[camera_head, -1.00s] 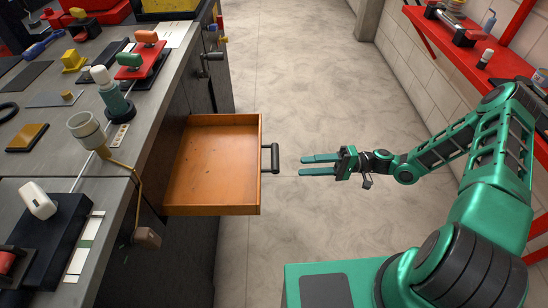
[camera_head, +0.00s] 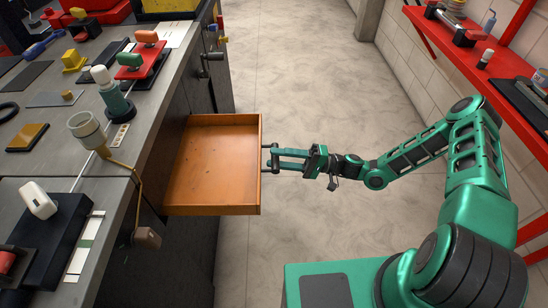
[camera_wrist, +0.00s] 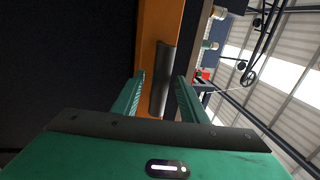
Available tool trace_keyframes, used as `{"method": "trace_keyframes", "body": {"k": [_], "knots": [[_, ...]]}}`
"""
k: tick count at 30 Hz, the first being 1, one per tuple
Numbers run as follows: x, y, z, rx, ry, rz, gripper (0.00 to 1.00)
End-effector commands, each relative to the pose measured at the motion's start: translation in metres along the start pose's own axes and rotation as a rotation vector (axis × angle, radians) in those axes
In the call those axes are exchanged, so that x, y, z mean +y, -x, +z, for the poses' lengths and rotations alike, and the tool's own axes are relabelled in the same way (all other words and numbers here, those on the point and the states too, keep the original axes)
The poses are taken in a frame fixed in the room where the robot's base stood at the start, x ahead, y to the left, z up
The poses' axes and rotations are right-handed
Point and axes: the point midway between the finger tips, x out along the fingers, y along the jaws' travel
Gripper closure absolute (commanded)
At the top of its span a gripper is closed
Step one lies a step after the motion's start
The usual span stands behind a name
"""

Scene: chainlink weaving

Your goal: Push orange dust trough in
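The orange dust trough (camera_head: 213,165) is an open, empty drawer pulled well out from the side of the workbench. Its dark bar handle (camera_wrist: 163,80) stands off the front panel. The trough's orange front also shows in the wrist view (camera_wrist: 154,28). My gripper (camera_head: 273,158) is at the handle from the right, level with the front panel. In the wrist view its two green fingers lie on either side of the handle, open, with gaps showing beside it. In the head view the fingers partly hide the handle.
The grey workbench (camera_head: 70,142) on the left carries several tools and blocks. A bent brass rod with a brown block (camera_head: 147,238) hangs off its edge near the trough. Red shelves (camera_head: 490,70) line the right wall. The floor (camera_head: 300,65) between is clear.

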Motion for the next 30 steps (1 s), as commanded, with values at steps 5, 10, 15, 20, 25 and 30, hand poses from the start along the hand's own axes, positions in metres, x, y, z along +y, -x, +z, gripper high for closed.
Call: {"method": "trace_keyframes", "body": {"k": [5,10,15,20,25,30], "knots": [[0.0004,-0.0115,0.0006,0.0,-0.001,0.001,0.61],[0.0003,-0.0131,0.0005,0.0,-0.001,0.001,0.61],[0.0003,-0.0129,0.0004,0.0,-0.001,0.001,0.7],[0.0005,-0.0128,0.0004,0.0,-0.001,0.001,1.0],[0.0009,-0.0125,0.0001,0.001,-0.002,0.002,1.0],[0.0012,-0.0121,-0.0033,0.015,0.001,0.002,1.0]]}}
